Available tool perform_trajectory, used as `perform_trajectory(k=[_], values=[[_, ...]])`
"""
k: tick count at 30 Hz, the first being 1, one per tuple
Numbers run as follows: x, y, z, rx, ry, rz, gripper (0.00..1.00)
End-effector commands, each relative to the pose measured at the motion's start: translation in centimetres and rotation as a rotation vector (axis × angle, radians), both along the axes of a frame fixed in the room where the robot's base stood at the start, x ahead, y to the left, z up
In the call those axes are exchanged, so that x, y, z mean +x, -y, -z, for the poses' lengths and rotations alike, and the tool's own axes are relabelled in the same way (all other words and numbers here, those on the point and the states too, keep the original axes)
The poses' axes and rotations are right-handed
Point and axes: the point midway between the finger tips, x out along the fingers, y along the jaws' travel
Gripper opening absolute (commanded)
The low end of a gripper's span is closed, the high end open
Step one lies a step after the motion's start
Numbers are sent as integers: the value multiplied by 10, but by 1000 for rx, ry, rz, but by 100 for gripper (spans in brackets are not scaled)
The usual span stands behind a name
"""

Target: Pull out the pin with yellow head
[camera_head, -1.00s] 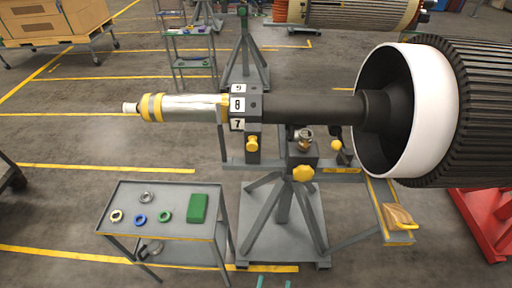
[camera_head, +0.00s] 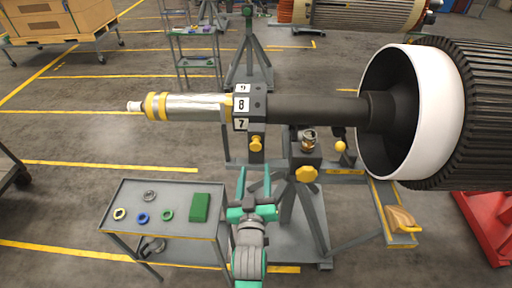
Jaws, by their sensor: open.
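A yellow-headed pin (camera_head: 256,144) sticks out of the front of the dark block with number labels 9, 8 and 7 (camera_head: 257,108). The block surrounds the rotor shaft (camera_head: 310,109). My gripper (camera_head: 253,172) is open and empty, with its two grey fingers pointing up in the picture. Its fingertips are below the pin head in the picture and apart from it. The depth gap between them is hard to tell. The pin's shank is hidden in the block.
A larger yellow knob (camera_head: 307,174) and a small yellow ball (camera_head: 341,146) sit on the stand (camera_head: 309,205) to the right. A grey cart (camera_head: 128,190) with several rings and a green box (camera_head: 200,207) is at the left. The big rotor (camera_head: 410,115) fills the right.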

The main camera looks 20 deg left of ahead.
Motion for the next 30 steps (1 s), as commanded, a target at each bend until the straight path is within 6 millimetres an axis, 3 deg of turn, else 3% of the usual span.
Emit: perform_trajectory(k=[8, 21, 30], values=[[22, -9, -4, -2, 3, -3, 49], [89, -28, -4, -2, 3, -3, 49], [106, -32, -4, -2, 3, -2, 49]])
